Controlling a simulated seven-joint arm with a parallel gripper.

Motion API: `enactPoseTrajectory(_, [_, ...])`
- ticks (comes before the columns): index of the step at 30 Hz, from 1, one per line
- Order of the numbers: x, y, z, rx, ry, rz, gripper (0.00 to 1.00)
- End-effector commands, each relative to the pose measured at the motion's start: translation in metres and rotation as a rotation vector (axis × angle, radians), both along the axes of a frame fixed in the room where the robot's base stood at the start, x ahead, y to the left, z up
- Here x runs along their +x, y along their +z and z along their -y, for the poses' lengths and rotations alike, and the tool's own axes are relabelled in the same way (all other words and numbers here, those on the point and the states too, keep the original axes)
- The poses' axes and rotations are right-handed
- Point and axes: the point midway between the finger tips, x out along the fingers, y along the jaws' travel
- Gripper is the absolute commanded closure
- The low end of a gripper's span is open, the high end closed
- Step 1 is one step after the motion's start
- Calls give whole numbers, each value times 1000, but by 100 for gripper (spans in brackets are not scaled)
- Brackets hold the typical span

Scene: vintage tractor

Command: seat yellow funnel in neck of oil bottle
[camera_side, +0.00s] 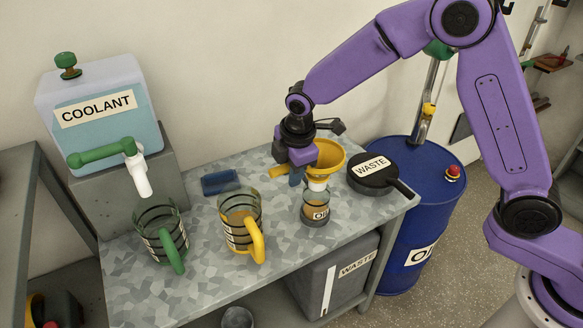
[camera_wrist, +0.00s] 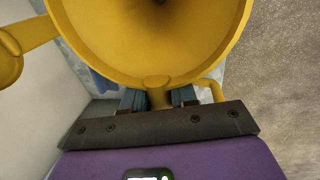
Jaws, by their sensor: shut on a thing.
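The yellow funnel (camera_side: 330,156) is upright, directly above the oil bottle (camera_side: 316,211), a small clear bottle with brown liquid and a white top. The funnel's lower end meets the white top in the side view; I cannot tell how far its spout is inside. My gripper (camera_side: 297,176) is at the funnel's left side, shut on its rim tab. In the wrist view the funnel (camera_wrist: 155,35) fills the top, and my gripper's (camera_wrist: 159,97) two blue fingers pinch the tab. The bottle is hidden there.
A black waste pan (camera_side: 374,180) lies right of the bottle. A yellow-handled jug (camera_side: 240,222) and a green-handled jug (camera_side: 161,236) stand left. A blue block (camera_side: 220,182) lies behind them. The coolant tank (camera_side: 104,105) is at far left, a blue drum (camera_side: 432,185) at right.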

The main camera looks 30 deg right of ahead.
Motion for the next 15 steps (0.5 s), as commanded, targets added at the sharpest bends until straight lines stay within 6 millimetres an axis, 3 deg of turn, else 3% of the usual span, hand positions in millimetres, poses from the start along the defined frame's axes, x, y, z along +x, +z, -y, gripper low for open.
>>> enactPoseTrajectory(8, [0,-6,0,-1,1,-1,100])
enactPoseTrajectory(9, [0,-6,0,0,1,0,63])
enactPoseTrajectory(11, [0,-6,0,0,1,0,44])
enactPoseTrajectory(15, [0,-5,0,0,0,0,43])
